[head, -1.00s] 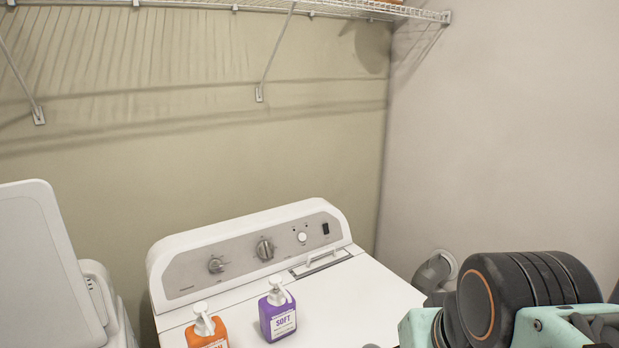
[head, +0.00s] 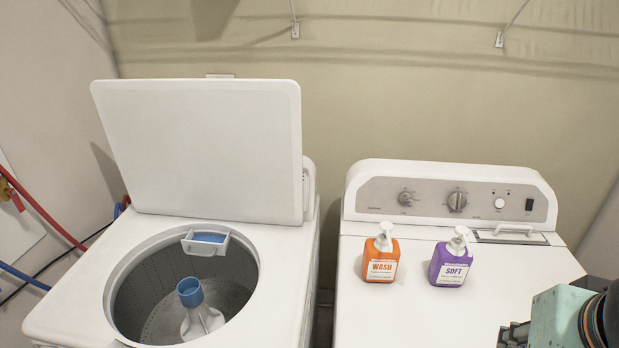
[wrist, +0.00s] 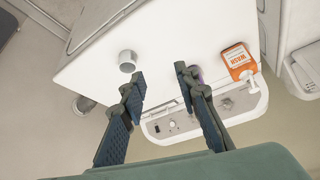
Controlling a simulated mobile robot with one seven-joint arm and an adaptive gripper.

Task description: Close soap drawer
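The soap drawer (head: 206,243) is a white-framed tray with blue inside. It sticks out from the back rim of the open washer's (head: 60,318) round opening, over the tub. My gripper (wrist: 159,70) is open, with nothing between its two dark fingers in the wrist view. The drawer is not in the wrist view.
An orange WASH bottle (head: 381,257) and a purple SOFT bottle (head: 451,262) stand on the dryer, between gripper and washer. The washer lid (head: 200,150) stands raised. A blue-topped agitator (head: 192,297) stands in the tub. A silver round object (wrist: 127,62) shows near the left finger.

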